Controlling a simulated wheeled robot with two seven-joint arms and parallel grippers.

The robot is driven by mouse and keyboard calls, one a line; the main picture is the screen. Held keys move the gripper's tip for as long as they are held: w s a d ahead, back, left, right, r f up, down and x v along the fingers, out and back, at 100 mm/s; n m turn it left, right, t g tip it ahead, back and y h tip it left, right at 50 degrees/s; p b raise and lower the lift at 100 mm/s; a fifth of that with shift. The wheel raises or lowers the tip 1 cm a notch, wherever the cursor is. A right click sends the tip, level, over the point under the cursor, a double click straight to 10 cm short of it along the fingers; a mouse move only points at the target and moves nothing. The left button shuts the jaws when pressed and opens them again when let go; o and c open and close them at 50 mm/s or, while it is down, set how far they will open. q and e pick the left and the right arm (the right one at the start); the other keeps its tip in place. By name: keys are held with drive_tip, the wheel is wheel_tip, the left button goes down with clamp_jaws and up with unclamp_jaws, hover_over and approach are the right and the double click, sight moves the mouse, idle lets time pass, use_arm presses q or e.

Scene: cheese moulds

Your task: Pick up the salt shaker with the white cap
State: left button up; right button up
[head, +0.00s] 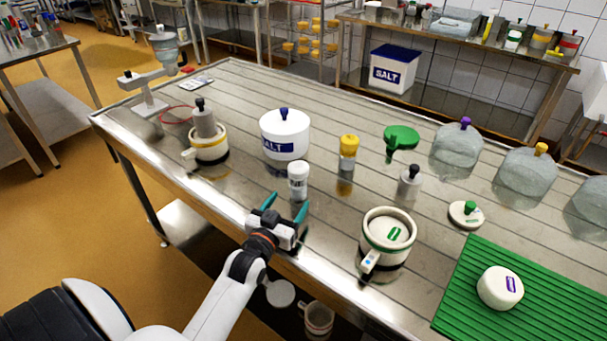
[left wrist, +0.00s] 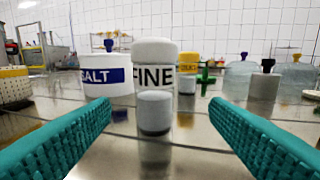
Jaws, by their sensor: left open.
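The white-capped salt shaker (head: 298,182) stands upright on the steel table, near the front edge. In the left wrist view the shaker (left wrist: 154,52) faces me with the word FINE on its side. A short pale grey cylinder (left wrist: 155,112) shows below it there; I cannot tell whether it is part of the shaker. My left gripper (head: 285,207) is open, with its teal fingers pointing at the shaker from the front edge side. In the left wrist view the shaker is centred beyond the gripper's fingertips (left wrist: 160,118), apart from them. My right gripper is not in view.
A white SALT tub (head: 285,146) stands behind the shaker and a yellow-capped shaker (head: 348,153) to its right. A mould with a weight (head: 207,145) is at left. Another mould (head: 387,240) and a green mat (head: 455,298) are at right. Bare table surrounds the shaker.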

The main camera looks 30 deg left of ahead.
sight(297, 189)
use_arm(q)
drive_tip(key=w, duration=0.4)
drive_tip(key=shift+w+a+r+p, duration=0.2)
drive_tip(key=shift+w+a+p, duration=0.1)
drive_tip(key=shift+w+a, duration=0.1)
drive_tip(key=w, duration=0.1)
drive_tip(key=w+a, duration=0.1)
drive_tip(key=w, duration=0.1)
drive_tip(key=w+p, duration=0.1)
drive_tip(key=shift+w+a, duration=0.25)
drive_tip(key=shift+w+f, duration=0.1)
drive_tip(key=shift+w, duration=0.35)
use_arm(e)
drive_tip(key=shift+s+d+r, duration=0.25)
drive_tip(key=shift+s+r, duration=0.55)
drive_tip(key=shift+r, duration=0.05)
use_arm(q)
drive_tip(key=shift+s, duration=0.1)
drive_tip(key=c, duration=1.1)
wheel_tip(297, 189, up, 10)
drive_tip(key=shift+r, duration=0.1)
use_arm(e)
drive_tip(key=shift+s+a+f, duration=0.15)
